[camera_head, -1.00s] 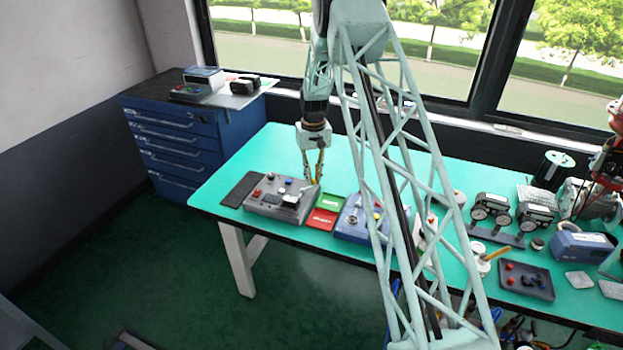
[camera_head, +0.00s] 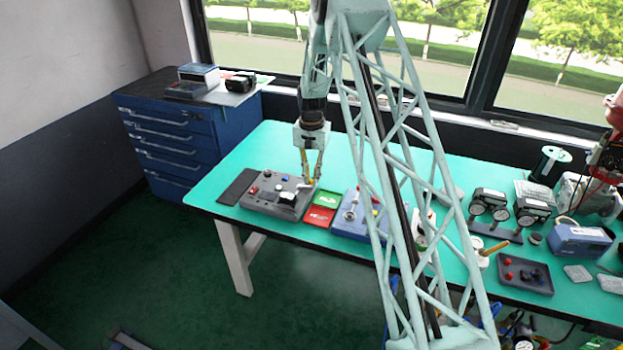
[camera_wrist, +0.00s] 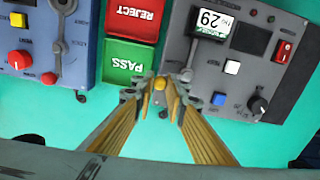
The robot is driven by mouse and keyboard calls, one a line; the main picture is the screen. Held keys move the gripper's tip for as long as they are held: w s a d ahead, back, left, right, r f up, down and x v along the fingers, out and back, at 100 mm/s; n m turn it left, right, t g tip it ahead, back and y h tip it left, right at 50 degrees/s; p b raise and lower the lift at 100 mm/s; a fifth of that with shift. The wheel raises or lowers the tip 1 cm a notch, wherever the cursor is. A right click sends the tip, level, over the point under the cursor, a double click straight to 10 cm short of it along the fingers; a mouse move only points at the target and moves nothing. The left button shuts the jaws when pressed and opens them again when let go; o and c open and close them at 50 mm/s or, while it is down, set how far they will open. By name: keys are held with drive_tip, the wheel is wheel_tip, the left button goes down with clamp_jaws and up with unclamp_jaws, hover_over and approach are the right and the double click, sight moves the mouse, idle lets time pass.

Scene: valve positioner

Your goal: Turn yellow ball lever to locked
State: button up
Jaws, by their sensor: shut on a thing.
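The yellow ball (camera_wrist: 159,84) of the lever sits between my fingertips in the wrist view. My gripper (camera_wrist: 160,95) is shut on it, with one finger on each side. In the head view, my gripper (camera_head: 311,178) points down at the right back corner of the grey positioner box (camera_head: 262,203), and the yellow ball shows small at its tips. The box also shows in the wrist view (camera_wrist: 255,70), with a display reading 29, a white and a blue button, a red switch and a black knob. The lever's arm is mostly hidden by my fingers.
Beside the box lie a green PASS tray (camera_wrist: 128,65) and a red REJECT tray (camera_wrist: 135,18). A dark mat (camera_head: 238,187) lies at the left; bench behind my gripper is clear.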

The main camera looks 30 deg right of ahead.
sight(312, 180)
idle(0.3)
drive_tip(key=o, duration=0.8)
drive_tip(key=shift+o, duration=0.2)
drive_tip(key=shift+r, duration=0.1)
wheel_tip(312, 180, up, 12)
idle(0.3)
idle(0.5)
